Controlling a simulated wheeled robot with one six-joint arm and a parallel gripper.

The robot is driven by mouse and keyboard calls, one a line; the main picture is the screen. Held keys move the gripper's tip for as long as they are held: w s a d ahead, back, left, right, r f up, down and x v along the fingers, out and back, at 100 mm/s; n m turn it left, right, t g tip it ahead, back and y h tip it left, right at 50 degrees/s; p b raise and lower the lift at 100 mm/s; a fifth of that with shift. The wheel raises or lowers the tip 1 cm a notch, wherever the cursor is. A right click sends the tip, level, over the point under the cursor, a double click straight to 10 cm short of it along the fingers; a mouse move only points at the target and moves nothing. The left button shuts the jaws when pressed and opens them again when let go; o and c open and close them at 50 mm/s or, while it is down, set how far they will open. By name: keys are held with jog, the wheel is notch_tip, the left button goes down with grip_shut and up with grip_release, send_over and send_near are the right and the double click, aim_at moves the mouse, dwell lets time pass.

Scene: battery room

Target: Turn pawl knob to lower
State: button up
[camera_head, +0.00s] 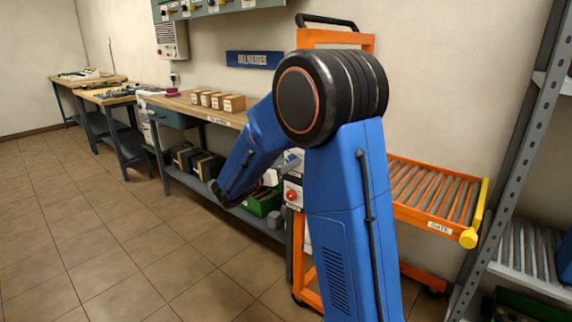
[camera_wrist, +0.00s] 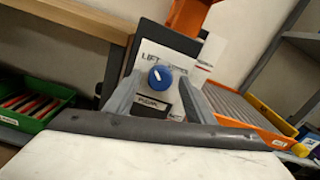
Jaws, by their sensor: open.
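The pawl knob (camera_wrist: 160,77) is a round blue knob with a short pale mark on its face. It sits on a white panel (camera_wrist: 150,52) printed "LIFT", above a small plate (camera_wrist: 152,103) that reads "PAWL". In the wrist view my gripper (camera_wrist: 160,82) is open, with one grey finger on each side of the knob. I see a gap between each finger and the knob, and nothing is held. I cannot tell how far the fingertips are from the panel. In the head view my own arm hides the blue knob and most of the gripper.
The orange lift cart (camera_head: 335,38) carries a roller deck (camera_head: 435,190) with a yellow-ended gate. A red knob (camera_head: 291,196) shows lower on its front. A wooden bench (camera_head: 185,105) stands left, a grey rack (camera_head: 515,150) right. The tiled floor at left is clear.

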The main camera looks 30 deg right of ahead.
jog(key=shift+c, duration=0.7)
jog(key=c, duration=0.9)
jog(key=shift+m, duration=9)
